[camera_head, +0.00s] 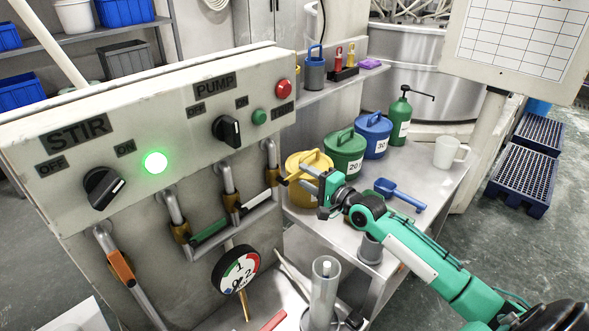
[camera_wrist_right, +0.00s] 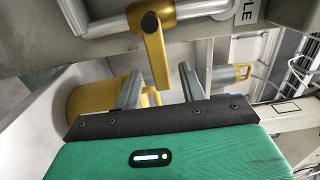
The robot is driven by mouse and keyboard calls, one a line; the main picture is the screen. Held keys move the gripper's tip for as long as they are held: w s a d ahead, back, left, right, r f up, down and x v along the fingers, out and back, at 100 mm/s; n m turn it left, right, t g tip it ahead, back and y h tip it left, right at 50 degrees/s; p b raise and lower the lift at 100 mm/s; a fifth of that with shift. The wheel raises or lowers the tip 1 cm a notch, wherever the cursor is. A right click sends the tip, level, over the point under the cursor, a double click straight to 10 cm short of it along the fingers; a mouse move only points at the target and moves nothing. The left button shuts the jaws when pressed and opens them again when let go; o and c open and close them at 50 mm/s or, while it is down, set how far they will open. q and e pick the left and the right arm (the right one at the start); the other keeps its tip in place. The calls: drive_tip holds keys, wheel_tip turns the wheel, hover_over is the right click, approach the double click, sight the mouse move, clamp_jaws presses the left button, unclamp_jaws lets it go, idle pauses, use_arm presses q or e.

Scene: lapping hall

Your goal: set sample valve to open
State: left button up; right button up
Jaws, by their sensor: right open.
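The sample valve has a yellow lever (camera_head: 281,180) on the rightmost pipe of the grey panel. The wrist view shows this lever (camera_wrist_right: 154,60) hanging from its pipe, with a partly cut-off label ending in "PLE" (camera_wrist_right: 247,11) close by. My right gripper (camera_head: 300,176) reaches in from the right, just in front of the lever. In the wrist view its two fingers (camera_wrist_right: 160,83) are apart, with the lever's lower end between them in the picture. I cannot tell whether they touch it. My left gripper is not in view.
The panel has a STIR knob (camera_head: 104,188), a lit green lamp (camera_head: 155,162), a PUMP knob (camera_head: 227,131) and other levers. A gauge (camera_head: 236,270) and a clear cylinder (camera_head: 324,290) stand below. Yellow, green (camera_head: 344,155) and blue (camera_head: 373,136) lidded pots stand behind my gripper.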

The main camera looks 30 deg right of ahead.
sight(300, 174)
drive_tip(key=shift+x, duration=2.55)
clamp_jaws()
